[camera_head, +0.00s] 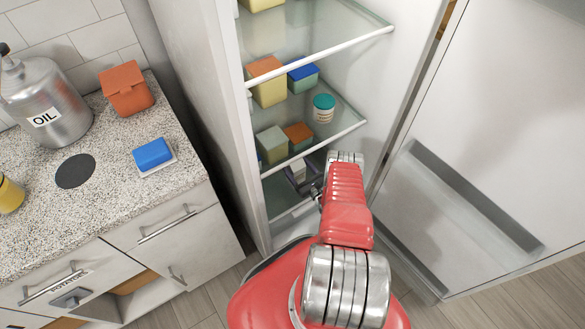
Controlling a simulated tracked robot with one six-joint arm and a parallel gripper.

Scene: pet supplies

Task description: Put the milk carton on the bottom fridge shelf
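The fridge stands open, and my red arm reaches into its lower part. My gripper (301,182) is dark grey and sits below the shelf with the green and orange boxes, above the bottom fridge shelf (282,200). A small pale patch (298,168) shows right at the gripper, under the glass. It may be part of the milk carton, but I cannot tell. No milk carton shows clearly anywhere else. The fingertips are small and partly hidden by the arm and shelf, so I cannot see whether they are open or shut.
Shelves above hold a yellow-orange box (267,88), a blue-topped box (303,79), a teal-lidded jar (323,108), a green box (271,146) and an orange-topped box (299,135). The open door (490,120) is at right. The counter (110,195) is at left.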

